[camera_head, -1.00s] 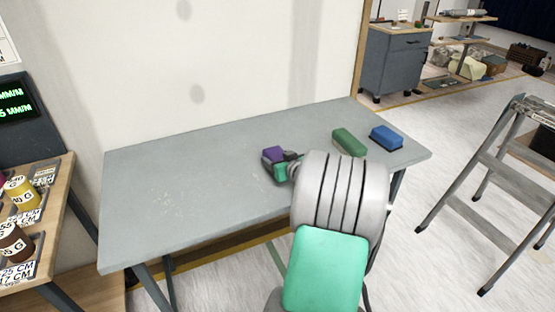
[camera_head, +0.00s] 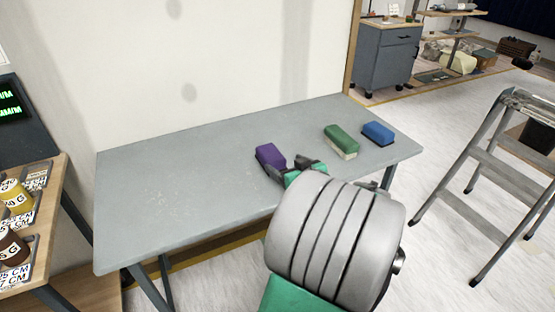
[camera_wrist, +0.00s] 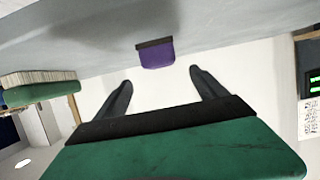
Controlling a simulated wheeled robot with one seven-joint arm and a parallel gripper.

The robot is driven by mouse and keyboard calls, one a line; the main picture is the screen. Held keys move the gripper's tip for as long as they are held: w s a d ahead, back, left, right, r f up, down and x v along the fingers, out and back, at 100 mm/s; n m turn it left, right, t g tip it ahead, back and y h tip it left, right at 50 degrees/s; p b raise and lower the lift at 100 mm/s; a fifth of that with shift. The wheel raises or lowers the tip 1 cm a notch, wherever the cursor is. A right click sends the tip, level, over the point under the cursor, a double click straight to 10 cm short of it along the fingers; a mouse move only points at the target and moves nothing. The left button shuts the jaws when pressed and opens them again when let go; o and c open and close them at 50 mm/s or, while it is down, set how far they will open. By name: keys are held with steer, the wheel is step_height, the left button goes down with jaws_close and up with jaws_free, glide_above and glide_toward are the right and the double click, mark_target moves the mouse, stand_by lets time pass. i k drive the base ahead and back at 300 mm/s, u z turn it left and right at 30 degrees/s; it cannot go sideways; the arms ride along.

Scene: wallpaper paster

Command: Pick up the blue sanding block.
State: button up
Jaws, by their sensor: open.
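The blue sanding block (camera_head: 378,134) lies near the right end of the grey table, beside a green block. I cannot make it out clearly in the wrist view.
The purple block (camera_head: 270,156) and green block (camera_head: 341,142) share the grey table (camera_head: 180,185); its left half is clear. The green block shows in the wrist view (camera_wrist: 38,90).

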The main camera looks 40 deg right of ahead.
mark_target(380, 135)
steer(key=z, duration=2.15)
